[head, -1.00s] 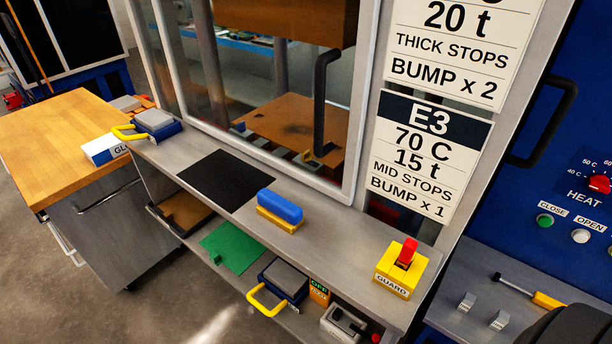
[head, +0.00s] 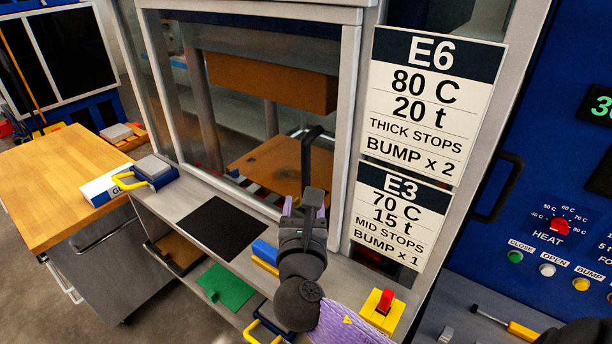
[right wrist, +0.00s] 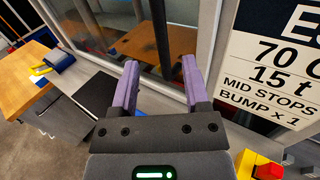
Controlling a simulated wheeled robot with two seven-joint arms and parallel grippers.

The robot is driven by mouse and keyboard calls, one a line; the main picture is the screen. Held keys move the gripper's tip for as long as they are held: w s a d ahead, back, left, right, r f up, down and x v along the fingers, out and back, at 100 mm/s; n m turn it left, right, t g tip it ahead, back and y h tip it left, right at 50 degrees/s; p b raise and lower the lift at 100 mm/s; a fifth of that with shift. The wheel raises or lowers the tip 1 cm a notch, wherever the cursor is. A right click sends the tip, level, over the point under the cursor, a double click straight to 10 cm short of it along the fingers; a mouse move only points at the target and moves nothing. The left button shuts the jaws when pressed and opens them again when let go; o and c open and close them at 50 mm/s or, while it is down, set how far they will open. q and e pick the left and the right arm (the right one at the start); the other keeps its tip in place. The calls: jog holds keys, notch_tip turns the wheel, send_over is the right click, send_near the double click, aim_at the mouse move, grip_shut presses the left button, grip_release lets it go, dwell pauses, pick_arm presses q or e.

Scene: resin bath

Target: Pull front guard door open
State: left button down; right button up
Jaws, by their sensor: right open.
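The front guard door (head: 349,110) is a clear panel in a pale metal frame on the press front. It looks shut. Its black vertical bar handle (head: 307,160) stands near the right side of the panel. My right gripper (head: 303,207) is at the lower part of the handle with its purple fingers pointing at the door. In the right wrist view the fingers (right wrist: 160,80) are spread wide, and the handle (right wrist: 160,30) shows between and beyond them. I cannot tell whether they touch it. My left gripper is not in view.
The ledge below the door holds a black mat (head: 225,218), a blue and yellow block (head: 264,252), partly hidden by my arm, and a yellow guard switch (head: 383,305) with a red top. A sign (head: 400,215) hangs right of the door. A wooden-topped cabinet (head: 60,180) stands left.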

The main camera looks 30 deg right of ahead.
aim_at(306, 176)
jog(key=x, duration=0.9)
jog(key=shift+w+d, duration=0.2)
jog(key=shift+w, duration=0.05)
jog(key=shift+c, duration=0.3)
grip_shut()
dwell(0.6)
